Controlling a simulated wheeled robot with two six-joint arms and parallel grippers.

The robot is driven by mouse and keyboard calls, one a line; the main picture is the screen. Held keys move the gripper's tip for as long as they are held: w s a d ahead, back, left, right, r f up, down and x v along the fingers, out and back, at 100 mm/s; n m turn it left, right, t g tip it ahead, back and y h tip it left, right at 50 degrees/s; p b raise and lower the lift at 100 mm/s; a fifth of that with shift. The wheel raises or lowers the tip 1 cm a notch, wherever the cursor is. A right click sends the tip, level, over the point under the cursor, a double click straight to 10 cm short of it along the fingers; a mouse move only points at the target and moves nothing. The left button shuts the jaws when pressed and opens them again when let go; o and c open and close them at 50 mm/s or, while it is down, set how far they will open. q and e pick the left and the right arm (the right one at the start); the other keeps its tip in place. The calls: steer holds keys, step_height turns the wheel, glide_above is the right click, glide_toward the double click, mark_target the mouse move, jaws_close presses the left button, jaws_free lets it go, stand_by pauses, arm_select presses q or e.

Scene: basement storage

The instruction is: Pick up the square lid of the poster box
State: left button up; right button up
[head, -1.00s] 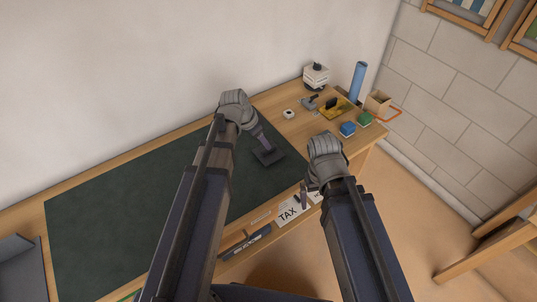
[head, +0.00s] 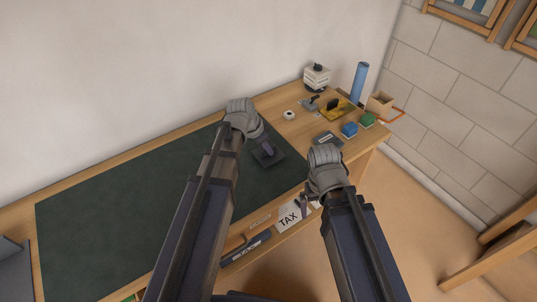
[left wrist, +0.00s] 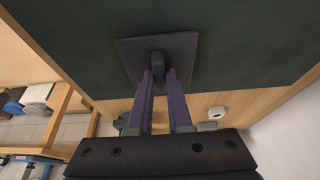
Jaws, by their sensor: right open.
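A dark square plate with an upright knob, which looks like the square lid (head: 278,163), lies flat on the dark green mat. In the left wrist view the lid (left wrist: 180,48) is just ahead of my fingers, with its knob (left wrist: 157,66) between the tips. My left gripper (head: 265,149) reaches down over the lid, one finger on each side of the knob (left wrist: 161,76). I cannot tell whether the fingers press on it. My right gripper (head: 307,200) is open and empty near the table's front edge. I cannot make out the poster box.
The mat (head: 110,220) is mostly bare. At the table's far right stand a blue roll (head: 359,82), a yellow board (head: 337,110), a white tape roll (head: 289,115), blue (head: 349,129) and green (head: 367,119) blocks and a small cardboard box (head: 379,103). A TAX paper (head: 288,217) is at the front edge.

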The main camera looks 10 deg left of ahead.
arm_select(q)
jaws_close()
step_height(320, 180, up, 10)
steer(key=p, duration=1)
